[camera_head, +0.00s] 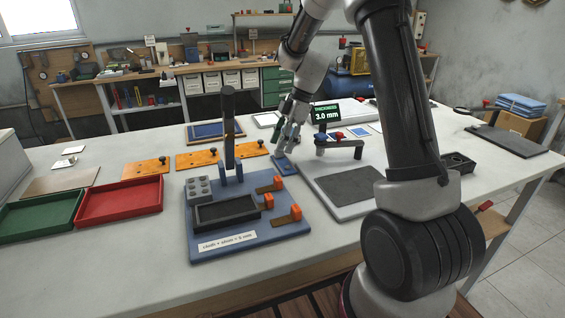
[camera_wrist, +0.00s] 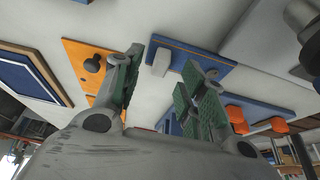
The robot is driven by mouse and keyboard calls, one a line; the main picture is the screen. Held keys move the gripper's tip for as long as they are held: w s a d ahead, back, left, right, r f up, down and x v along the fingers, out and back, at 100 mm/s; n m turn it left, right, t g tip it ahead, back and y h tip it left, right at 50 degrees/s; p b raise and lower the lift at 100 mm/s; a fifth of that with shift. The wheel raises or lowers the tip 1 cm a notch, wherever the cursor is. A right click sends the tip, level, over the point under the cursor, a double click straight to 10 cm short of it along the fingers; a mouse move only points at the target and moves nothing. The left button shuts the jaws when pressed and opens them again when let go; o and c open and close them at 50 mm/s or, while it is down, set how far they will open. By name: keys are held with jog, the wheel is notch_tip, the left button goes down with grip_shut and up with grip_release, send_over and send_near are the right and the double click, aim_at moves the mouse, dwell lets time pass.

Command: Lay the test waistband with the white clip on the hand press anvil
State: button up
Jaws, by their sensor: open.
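The test waistband appears to be the blue strip (camera_wrist: 205,58) with a white clip (camera_wrist: 161,63), lying on the table below the fingers in the wrist view. The hand press seems to be the blue base (camera_head: 205,247) with a tall black lever (camera_head: 228,125). The dark block (camera_head: 228,212) on it may be the anvil; I cannot tell.
Orange plates (camera_head: 196,160) with black knobs lie behind the press. A red tray (camera_head: 119,200) and a green tray (camera_head: 42,215) stand at left. The front-left table is clear.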

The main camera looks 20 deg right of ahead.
jog(key=shift+x, duration=1.05)
jog(key=shift+c, duration=0.5)
grip_shut()
